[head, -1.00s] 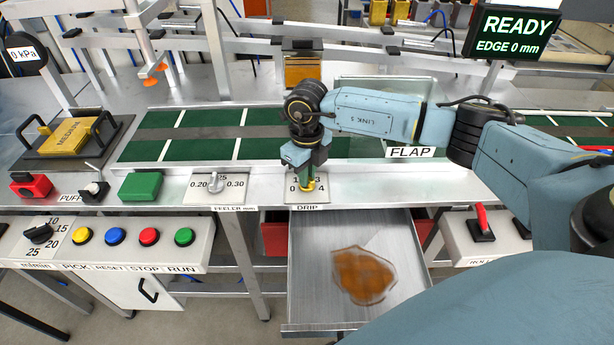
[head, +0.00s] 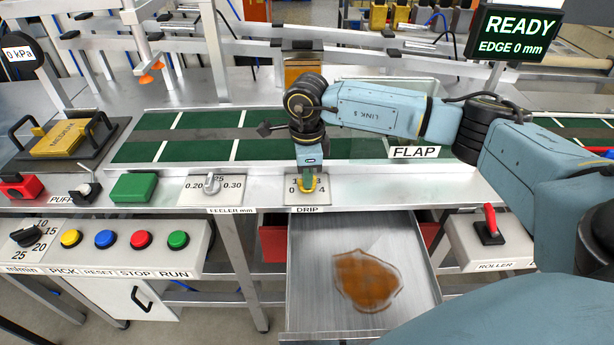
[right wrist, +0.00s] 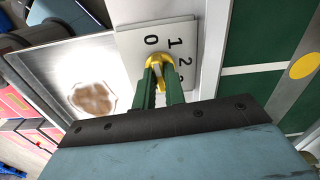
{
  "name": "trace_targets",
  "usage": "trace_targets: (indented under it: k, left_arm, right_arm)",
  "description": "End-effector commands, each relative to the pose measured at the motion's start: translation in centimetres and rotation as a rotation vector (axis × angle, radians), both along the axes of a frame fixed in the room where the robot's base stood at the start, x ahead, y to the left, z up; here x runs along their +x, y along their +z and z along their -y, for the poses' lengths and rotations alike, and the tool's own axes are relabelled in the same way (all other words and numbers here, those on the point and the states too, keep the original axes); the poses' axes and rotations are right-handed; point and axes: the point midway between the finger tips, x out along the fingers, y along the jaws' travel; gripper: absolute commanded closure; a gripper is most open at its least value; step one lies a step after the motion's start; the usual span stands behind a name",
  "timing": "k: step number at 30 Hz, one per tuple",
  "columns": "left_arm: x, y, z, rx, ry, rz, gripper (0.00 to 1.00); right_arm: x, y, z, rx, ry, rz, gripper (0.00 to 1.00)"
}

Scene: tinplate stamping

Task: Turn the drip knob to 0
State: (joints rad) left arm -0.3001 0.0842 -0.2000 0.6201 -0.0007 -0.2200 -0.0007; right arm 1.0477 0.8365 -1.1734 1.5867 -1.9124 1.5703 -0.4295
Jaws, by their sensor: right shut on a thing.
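The drip knob (head: 309,184) is yellow and sits on a white dial plate labelled DRIP, with numbers around it. My right gripper (head: 308,177) comes down from above and is shut on the knob. The 0 lies nearest the tray side. I cannot tell which number the knob points to. My left gripper is not in view.
Below the dial is an open metal tray (head: 305,295) holding a brown puddle (head: 366,280). The feeler knob (head: 212,184) is left of the dial, and a red roller lever (head: 490,222) is to the right. Green conveyor panels (head: 190,149) lie behind. The display reads READY (head: 515,32).

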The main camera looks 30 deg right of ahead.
Motion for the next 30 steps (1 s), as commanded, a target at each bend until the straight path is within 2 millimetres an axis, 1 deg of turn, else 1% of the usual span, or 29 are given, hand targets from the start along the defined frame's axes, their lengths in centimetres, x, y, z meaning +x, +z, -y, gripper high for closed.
trace_targets:
  k: [9, 23, 24, 28, 30]
  left_arm:
    - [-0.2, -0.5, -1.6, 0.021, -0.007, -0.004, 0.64]
    - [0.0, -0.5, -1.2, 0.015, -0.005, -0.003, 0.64]
    - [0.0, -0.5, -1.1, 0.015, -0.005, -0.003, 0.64]
    - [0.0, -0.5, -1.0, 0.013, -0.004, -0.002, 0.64]
    - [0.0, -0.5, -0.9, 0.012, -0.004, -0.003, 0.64]
  right_arm:
    - [0.1, 0.2, 0.0, 0.002, 0.09, 0.004, 1.0]
    - [0.1, 0.2, 0.0, 0.002, 0.102, 0.005, 1.0]
    - [0.1, 0.2, 0.0, 0.002, 0.102, 0.005, 0.84]
    - [0.1, 0.2, 0.0, 0.001, 0.101, 0.004, 0.67]
    - [0.1, 0.1, 0.0, 0.001, 0.101, 0.003, 0.66]
